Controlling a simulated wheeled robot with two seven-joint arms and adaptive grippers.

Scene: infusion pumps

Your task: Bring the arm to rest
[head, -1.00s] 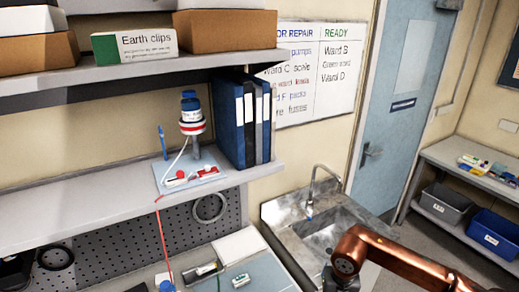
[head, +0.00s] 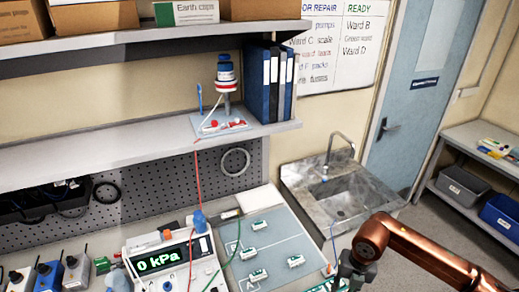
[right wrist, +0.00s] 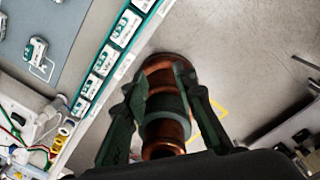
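My right arm (head: 425,252) is copper-coloured and comes in from the lower right of the head view. It bends down at the dark joint near the sink and the front of the bench; its fingertips are not clear there. In the right wrist view my right gripper (right wrist: 162,78) has its two dark fingers spread apart. A copper and dark part, seemingly of my own arm, shows between and beyond them. I see no task object held. The bench edge and the floor lie below. My left gripper is not in view.
A meter reading 0 kPa (head: 160,262) and a grey mat (head: 280,232) with several white-green modules stand on the bench. A row of similar pieces lines a green strip (right wrist: 93,85) at its edge. The sink (head: 345,200) lies behind my arm. Floor is open beyond the bench.

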